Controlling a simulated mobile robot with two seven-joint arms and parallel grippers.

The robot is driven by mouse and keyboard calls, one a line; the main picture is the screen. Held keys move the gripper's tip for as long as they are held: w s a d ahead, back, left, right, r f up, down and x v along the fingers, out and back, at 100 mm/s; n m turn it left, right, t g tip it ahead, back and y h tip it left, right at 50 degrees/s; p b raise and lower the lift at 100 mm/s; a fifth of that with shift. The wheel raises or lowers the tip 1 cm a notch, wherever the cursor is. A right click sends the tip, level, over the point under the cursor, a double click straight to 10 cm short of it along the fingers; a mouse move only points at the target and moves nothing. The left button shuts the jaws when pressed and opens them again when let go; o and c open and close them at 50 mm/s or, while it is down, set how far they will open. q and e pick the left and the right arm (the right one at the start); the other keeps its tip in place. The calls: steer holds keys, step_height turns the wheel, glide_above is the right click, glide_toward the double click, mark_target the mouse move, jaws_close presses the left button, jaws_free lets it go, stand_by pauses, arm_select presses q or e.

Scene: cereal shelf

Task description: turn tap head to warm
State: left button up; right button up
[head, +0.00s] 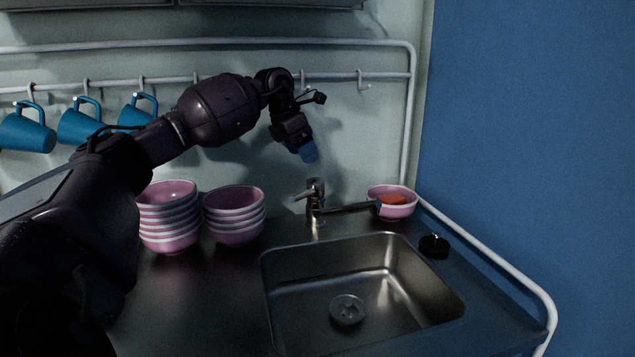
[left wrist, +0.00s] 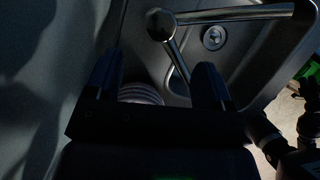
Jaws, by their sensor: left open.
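The chrome tap (head: 317,212) stands at the sink's back edge, with its tap head and a short lever (head: 303,195) pointing left in the head view. A long spout reaches right toward a bowl. My left gripper (head: 308,154) is open and empty, above the tap and apart from it, its fingers pointing down. In the left wrist view the gripper's two dark fingers (left wrist: 158,82) are spread, and the round tap head (left wrist: 160,22) lies beyond them, with two chrome bars coming off it.
Two stacks of pink bowls (head: 169,217) (head: 234,215) stand left of the tap. A pink bowl (head: 393,206) with something orange in it is at the right. A black round object (head: 433,246) lies beside the sink (head: 385,278). Blue mugs (head: 80,124) hang from the rail.

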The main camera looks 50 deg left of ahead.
mark_target(314, 180)
arm_select(q)
steer(key=b+x, duration=0.1)
steer(key=x, duration=0.8)
steer(key=shift+d+f+b, duration=0.1)
steer(key=shift+f+b, duration=0.2)
steer(key=shift+f, duration=0.05)
steer(key=shift+w+f, duration=0.25)
steer(key=shift+f, duration=0.2)
steer(key=shift+d, duration=0.1)
steer(key=c, duration=1.3)
steer(key=shift+o, duration=0.2)
